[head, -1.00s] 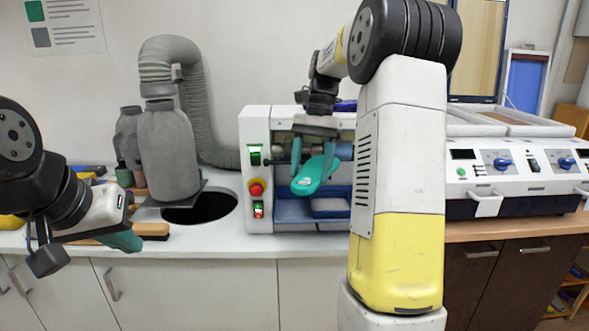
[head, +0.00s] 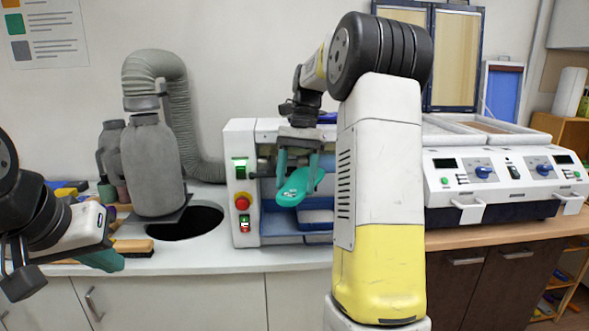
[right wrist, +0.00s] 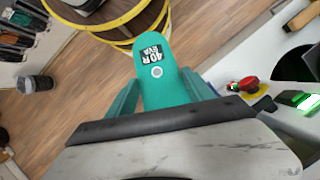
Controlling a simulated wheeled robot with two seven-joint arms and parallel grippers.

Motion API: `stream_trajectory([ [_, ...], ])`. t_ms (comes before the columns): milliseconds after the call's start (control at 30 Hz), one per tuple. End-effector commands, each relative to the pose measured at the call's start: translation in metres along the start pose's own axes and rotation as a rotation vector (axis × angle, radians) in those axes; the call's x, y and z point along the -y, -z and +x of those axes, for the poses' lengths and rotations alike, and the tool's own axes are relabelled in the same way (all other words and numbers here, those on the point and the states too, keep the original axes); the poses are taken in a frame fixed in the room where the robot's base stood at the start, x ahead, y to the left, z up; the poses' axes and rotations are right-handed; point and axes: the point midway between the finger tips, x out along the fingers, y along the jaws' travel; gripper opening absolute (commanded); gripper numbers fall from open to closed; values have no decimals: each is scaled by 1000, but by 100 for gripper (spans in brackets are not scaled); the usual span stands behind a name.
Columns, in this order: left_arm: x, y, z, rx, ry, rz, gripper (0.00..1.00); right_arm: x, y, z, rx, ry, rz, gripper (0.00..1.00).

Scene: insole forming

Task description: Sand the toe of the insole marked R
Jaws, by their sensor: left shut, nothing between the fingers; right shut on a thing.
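The teal insole (head: 292,187) hangs in my right gripper (head: 297,168), in front of the white sanding machine (head: 241,144). My right gripper is shut on it, with a teal finger on each side. In the right wrist view the insole (right wrist: 166,88) carries a label reading 40R EVA, beside a small round mark. Its rounded end points away from the gripper (right wrist: 160,100). My arm and gripper partly hide the machine's working parts; I cannot tell whether the insole touches them. My left gripper (head: 104,260) is shut and empty at the lower left, near the counter's front edge.
A brush (head: 133,247) lies on the counter near my left gripper. A round dark opening (head: 186,222) and a grey bottle-shaped vessel (head: 151,168) with a hose stand left of the machine. A white unit with blue knobs (head: 497,175) is at the right.

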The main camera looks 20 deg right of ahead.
Motion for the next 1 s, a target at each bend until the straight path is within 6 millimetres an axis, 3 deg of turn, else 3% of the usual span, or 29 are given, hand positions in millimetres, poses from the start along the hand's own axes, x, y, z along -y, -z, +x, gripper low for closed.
stream_trajectory([
  [667,0,0,0,0,0,0,0,1,5,-2,0,0,1,12],
  [700,0,0,0,0,0,0,0,1,5,-2,-1,1,1,6],
  [1000,0,0,0,0,0,0,0,1,5,-2,-1,0,0,5],
])
